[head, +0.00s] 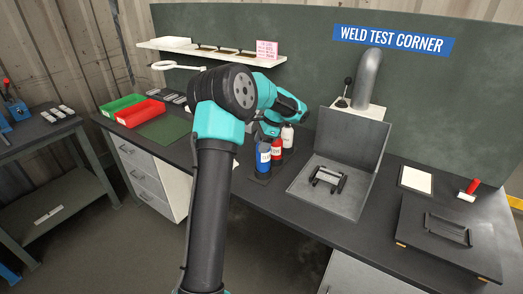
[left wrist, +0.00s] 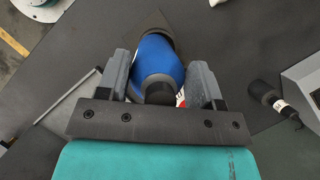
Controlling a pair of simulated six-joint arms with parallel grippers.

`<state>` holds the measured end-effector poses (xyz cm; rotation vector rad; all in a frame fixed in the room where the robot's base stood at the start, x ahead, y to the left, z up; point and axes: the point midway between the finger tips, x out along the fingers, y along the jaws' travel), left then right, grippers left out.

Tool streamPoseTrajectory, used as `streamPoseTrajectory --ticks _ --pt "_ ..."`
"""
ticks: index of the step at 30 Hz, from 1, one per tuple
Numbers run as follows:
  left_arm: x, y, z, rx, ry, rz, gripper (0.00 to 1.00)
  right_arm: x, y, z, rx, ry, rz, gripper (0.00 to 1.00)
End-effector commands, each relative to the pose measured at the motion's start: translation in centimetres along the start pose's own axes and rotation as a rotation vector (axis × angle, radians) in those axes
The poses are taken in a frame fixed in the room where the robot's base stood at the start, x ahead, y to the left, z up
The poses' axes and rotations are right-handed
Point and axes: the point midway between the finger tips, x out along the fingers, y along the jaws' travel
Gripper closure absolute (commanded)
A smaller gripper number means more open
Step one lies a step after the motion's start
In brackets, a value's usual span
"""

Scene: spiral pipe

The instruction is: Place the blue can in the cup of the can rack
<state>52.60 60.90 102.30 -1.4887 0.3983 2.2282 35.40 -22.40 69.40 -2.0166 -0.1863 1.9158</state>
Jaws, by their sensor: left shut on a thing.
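The blue can (head: 263,157) stands about upright at the near end of the can rack (head: 261,179), beside a red can (head: 277,149) and a white can (head: 287,136). My left gripper (left wrist: 160,70) is shut on the blue can, with a finger on each side of it in the left wrist view (left wrist: 158,55). In the head view my left arm comes over it from the front and hides the fingers. I cannot tell whether the can's base is fully seated in the near cup. My right gripper is not in view.
To the right stands an open welding booth (head: 345,145) with a dark fixture (head: 327,179) inside. Green (head: 122,104) and red (head: 140,113) bins sit at the left. A shelf (head: 210,52) hangs on the back wall.

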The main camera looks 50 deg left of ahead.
Motion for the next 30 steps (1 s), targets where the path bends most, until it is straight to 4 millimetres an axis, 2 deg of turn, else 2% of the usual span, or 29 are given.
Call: streamPoseTrajectory --ticks 11,18,30 --pt "0.0 -0.6 -0.1 0.0 0.0 0.0 0.9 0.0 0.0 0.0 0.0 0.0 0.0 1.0" --pt "2.9 -0.6 -1.3 0.002 -0.001 0.001 0.9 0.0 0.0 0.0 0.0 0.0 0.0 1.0" --pt "3.4 -0.6 -1.5 0.0 0.0 0.0 0.9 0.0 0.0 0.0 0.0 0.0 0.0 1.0"
